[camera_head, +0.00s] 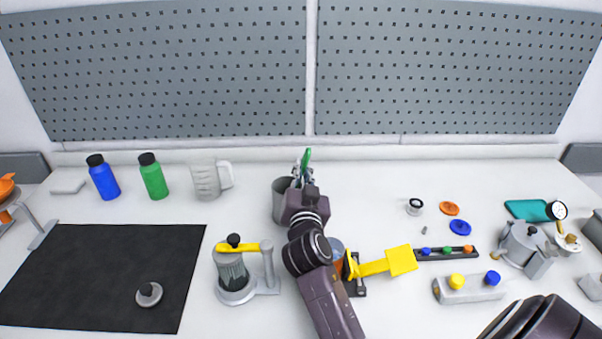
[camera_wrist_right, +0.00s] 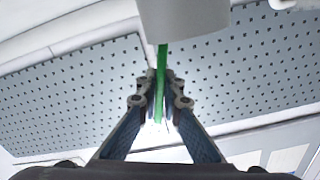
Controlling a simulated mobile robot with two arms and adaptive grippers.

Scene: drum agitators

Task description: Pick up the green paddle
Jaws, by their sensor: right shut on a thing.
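The green paddle (camera_head: 307,156) stands upright between the fingertips of my right gripper (camera_head: 302,177), its green end showing above them. In the right wrist view the paddle is a thin green strip (camera_wrist_right: 162,75) running down between the two fingers (camera_wrist_right: 160,103), which are closed on it. A grey cup (camera_head: 279,203) stands at the left of the gripper, partly hidden by it. I cannot tell whether the paddle's lower part is inside the cup. My left gripper is in neither view.
A cylindrical device with a yellow arm (camera_head: 233,275) stands left of my right forearm; a yellow paddle (camera_head: 402,261) is on its right. A measuring jug (camera_head: 208,180), green bottle (camera_head: 153,177) and blue bottle (camera_head: 103,178) stand back left. A black mat (camera_head: 100,265) lies left. Free table lies right of the gripper.

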